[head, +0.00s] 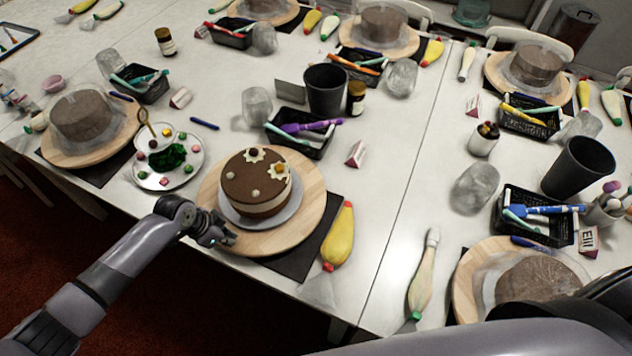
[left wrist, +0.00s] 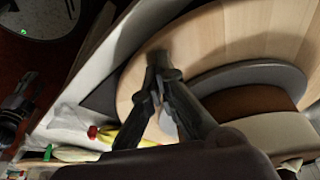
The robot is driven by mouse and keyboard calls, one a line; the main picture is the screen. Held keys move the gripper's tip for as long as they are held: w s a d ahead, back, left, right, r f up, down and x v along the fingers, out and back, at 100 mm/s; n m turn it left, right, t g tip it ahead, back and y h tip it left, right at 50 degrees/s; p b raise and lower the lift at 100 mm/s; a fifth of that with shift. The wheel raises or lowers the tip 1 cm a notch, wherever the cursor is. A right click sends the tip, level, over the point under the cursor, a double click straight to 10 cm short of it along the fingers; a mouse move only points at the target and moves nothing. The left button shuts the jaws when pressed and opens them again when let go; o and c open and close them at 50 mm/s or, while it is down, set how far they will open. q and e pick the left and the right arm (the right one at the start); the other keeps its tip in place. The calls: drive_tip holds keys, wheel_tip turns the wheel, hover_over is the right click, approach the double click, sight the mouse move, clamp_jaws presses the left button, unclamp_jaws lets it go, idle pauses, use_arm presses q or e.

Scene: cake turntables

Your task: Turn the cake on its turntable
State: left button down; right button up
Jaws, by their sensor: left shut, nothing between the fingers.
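The cake (head: 256,180) is brown on top with a cream lower band and small flower decorations. It stands on a grey plate on the round wooden turntable (head: 307,206). My left gripper (head: 222,241) is at the turntable's left front edge, beside the cake and apart from it. In the left wrist view the shut, empty fingers (left wrist: 160,62) are over the wooden turntable (left wrist: 215,45), next to the grey plate (left wrist: 250,76) and the cake (left wrist: 250,102). Whether the fingertips touch the wood I cannot tell. My right gripper is not in view.
A plate of decorations (head: 187,176) lies just left of the turntable. A yellow piping bag (head: 339,235) lies close on its right. A black tray (head: 297,143) and a dark cup (head: 326,90) stand behind. Open table lies right of the yellow bag.

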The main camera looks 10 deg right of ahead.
use_arm(q)
drive_tip(key=shift+r+p, duration=1)
drive_tip(key=shift+r, duration=0.3)
wheel_tip(320, 180, up, 3)
drive_tip(key=p, duration=0.3)
wheel_tip(320, 180, up, 3)
drive_tip(key=shift+p, duration=0.35)
